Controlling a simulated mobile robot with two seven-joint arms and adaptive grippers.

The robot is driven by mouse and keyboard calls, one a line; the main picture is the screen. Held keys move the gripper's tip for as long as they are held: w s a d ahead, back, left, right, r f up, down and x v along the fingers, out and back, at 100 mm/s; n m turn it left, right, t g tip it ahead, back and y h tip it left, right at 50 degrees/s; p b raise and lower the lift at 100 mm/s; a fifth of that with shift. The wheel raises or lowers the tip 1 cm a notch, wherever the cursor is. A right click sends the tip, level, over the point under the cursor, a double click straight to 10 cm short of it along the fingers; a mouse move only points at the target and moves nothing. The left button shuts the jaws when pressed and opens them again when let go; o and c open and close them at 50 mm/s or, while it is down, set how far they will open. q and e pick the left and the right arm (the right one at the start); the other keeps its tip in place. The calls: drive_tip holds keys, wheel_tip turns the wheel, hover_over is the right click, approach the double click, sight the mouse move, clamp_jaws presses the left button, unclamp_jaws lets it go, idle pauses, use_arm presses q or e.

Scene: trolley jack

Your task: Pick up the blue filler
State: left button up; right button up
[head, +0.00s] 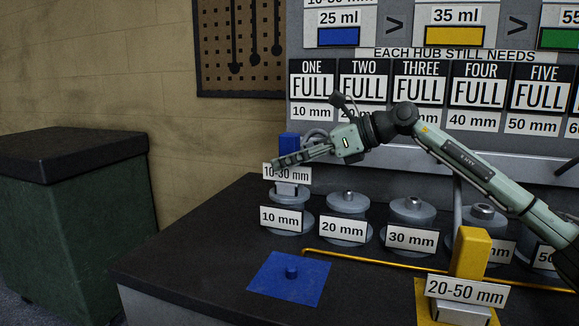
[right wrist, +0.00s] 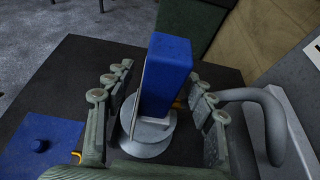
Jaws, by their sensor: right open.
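The blue filler (head: 289,142) is an upright block with a "10-30 mm" label, on top of the grey hub marked 10 mm (head: 287,219). In the head view my right gripper (head: 283,162) reaches in from the right and hides part of the filler. In the right wrist view the blue filler (right wrist: 168,75) stands between the spread fingers of my right gripper (right wrist: 158,95), one on each side. The gripper is open, and I cannot tell whether either finger touches the block. A grey curved handle or spout shows beside it. My left gripper is out of view.
A blue square pad (head: 270,277) with a small peg lies in front of the hubs. A yellow filler (head: 471,252) marked 20-50 mm stands at front right. More hubs line up rightward, and a signboard (head: 430,55) stands behind. A yellow pipe crosses the bench.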

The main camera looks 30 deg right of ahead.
sight(289, 134)
drive_tip(key=shift+w+f, duration=0.1)
drive_tip(key=c, duration=1.1)
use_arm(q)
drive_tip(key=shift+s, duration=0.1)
use_arm(e)
clamp_jaws()
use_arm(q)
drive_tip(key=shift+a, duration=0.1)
use_arm(e)
drive_tip(key=shift+r, duration=0.3)
drive_tip(key=shift+r, duration=0.25)
drive_tip(key=r, duration=0.3)
drive_tip(key=shift+s+a+r+p, duration=0.2)
drive_tip(key=shift+a+r+p, duration=0.1)
drive_tip(key=shift+a+r, duration=0.1)
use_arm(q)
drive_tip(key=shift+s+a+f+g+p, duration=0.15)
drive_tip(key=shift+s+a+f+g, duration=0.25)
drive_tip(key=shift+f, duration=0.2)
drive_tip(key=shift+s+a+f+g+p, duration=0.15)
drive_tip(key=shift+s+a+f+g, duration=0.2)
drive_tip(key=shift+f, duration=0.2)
use_arm(e)
drive_tip(key=s+a+r, duration=0.6)
drive_tip(key=a, duration=0.2)
drive_tip(key=shift+s+a+r, duration=0.15)
drive_tip(key=shift+a+r, duration=0.05)
drive_tip(key=shift+a, duration=0.2)
